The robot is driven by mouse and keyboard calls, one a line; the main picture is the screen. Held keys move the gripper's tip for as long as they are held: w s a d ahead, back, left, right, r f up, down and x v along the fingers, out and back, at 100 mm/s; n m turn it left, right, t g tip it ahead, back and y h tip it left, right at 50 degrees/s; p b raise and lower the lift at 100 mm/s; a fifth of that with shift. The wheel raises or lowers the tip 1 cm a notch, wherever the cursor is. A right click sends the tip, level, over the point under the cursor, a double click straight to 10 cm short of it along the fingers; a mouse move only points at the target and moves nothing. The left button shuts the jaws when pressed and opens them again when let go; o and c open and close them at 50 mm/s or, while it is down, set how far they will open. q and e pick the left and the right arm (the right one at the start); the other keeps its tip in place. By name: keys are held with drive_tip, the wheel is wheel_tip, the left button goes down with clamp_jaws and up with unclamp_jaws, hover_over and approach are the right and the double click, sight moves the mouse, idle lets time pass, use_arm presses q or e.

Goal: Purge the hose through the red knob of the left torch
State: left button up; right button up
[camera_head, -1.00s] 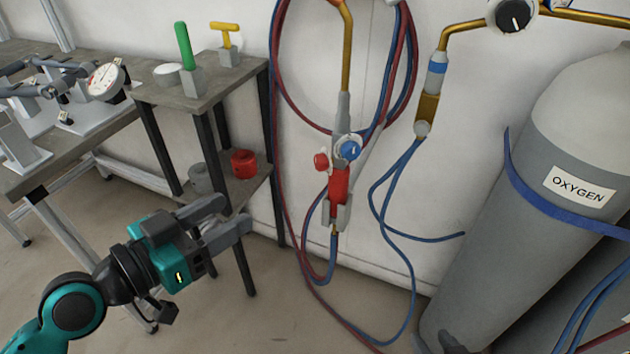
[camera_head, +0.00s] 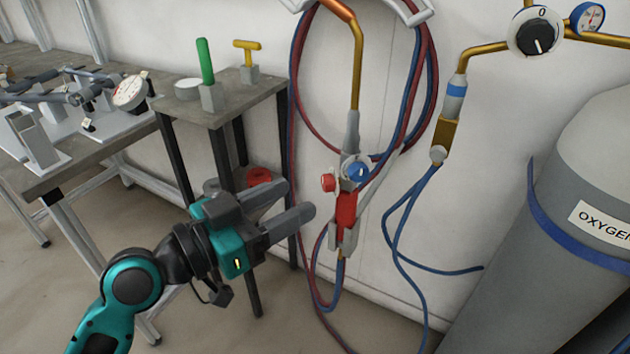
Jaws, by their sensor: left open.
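The left torch (camera_head: 346,210) hangs upright on the wall, with a red body and a brass tube rising from it. Its red knob (camera_head: 327,182) sticks out on the left side, and a blue knob (camera_head: 358,172) sits to the right of it. Red and blue hoses run down from it and loop above. My left gripper (camera_head: 300,202) is open and empty, its fingers pointing right, just left of and a little below the red knob. A gap shows between the fingertips and the torch, though the depth is hard to judge. My right gripper is out of view.
A grey oxygen cylinder (camera_head: 590,160) with a blue strap stands at the right. A regulator with a black dial (camera_head: 536,36) is above. A small side table (camera_head: 225,108) bearing green and yellow handled tools stands behind my left gripper. Loose blue hoses (camera_head: 410,240) hang right of the torch.

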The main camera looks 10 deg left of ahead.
sight(323, 182)
use_arm(q)
drive_tip(key=shift+x, duration=2.75)
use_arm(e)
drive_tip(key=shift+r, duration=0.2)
use_arm(q)
drive_tip(key=shift+c, duration=0.2)
clamp_jaws()
drive_tip(key=n+p, duration=0.1)
drive_tip(key=p, duration=0.2)
drive_tip(key=r+n+g+p, duration=0.1)
drive_tip(key=n+p, duration=0.1)
drive_tip(key=p, duration=0.2)
drive_tip(key=shift+p, duration=0.3)
drive_tip(key=shift+n+g+y+p, duration=0.3)
drive_tip(key=shift+p, duration=0.7)
drive_tip(key=shift+w+f+n, duration=0.1)
drive_tip(key=shift+f+n, duration=0.05)
drive_tip(key=shift+n, duration=0.25)
drive_tip(key=shift+f+p, duration=0.15)
drive_tip(key=shift+p, duration=0.15)
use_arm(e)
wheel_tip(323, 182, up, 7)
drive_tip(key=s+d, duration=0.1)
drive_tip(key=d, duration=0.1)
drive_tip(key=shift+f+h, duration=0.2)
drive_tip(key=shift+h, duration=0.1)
